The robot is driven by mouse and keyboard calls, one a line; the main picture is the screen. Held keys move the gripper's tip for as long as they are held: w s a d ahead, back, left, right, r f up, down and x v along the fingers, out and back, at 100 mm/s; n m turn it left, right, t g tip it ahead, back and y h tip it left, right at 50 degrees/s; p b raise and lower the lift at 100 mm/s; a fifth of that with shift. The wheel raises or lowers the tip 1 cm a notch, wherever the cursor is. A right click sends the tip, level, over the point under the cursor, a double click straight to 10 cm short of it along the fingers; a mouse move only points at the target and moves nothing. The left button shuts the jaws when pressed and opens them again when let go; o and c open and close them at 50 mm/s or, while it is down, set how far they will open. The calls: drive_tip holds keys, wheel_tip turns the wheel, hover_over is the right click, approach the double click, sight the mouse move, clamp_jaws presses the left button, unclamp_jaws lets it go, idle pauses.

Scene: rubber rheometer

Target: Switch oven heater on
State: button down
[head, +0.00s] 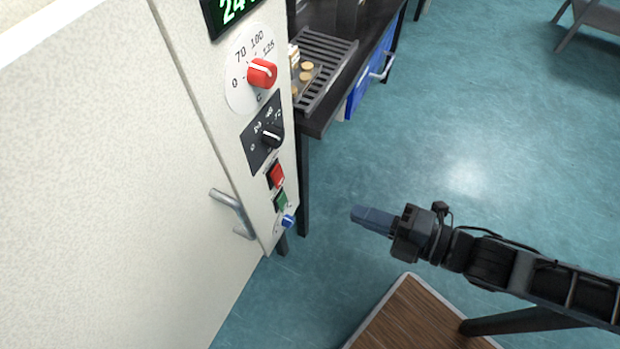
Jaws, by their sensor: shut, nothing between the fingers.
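The oven's control panel (240,150) runs down the right edge of a pale cabinet. From top to bottom it carries a green-digit display (233,12), a red temperature knob (262,73), a black timer knob (271,135), a red square switch (276,175), a green square switch (281,201) and a small blue knob (289,221). I cannot tell the switches' states or read any label by them. My gripper (355,214) is shut and empty, pointing left toward the lower panel. It is right of the blue knob and apart from it.
A metal door handle (233,213) sticks out from the cabinet, left of the switches. Behind the panel, a dark table (327,112) holds a slatted tray with small round tan pieces. A wooden-topped surface (415,318) lies below my arm. Open blue floor (470,150) lies to the right.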

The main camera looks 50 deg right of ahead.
sight(282, 182)
drive_tip(key=shift+w+r+n+p, duration=0.25)
drive_tip(key=shift+w+n+p, duration=0.1)
drive_tip(key=shift+n, duration=0.55)
drive_tip(key=p+x, duration=0.2)
drive_tip(key=x, duration=1.2)
drive_tip(key=shift+r, duration=0.2)
drive_tip(key=shift+f, duration=0.1)
drive_tip(key=shift+w+t+b, duration=0.25)
drive_tip(key=shift+t+b, duration=0.15)
drive_tip(key=shift+b, duration=0.25)
drive_tip(key=shift+s+f, duration=0.1)
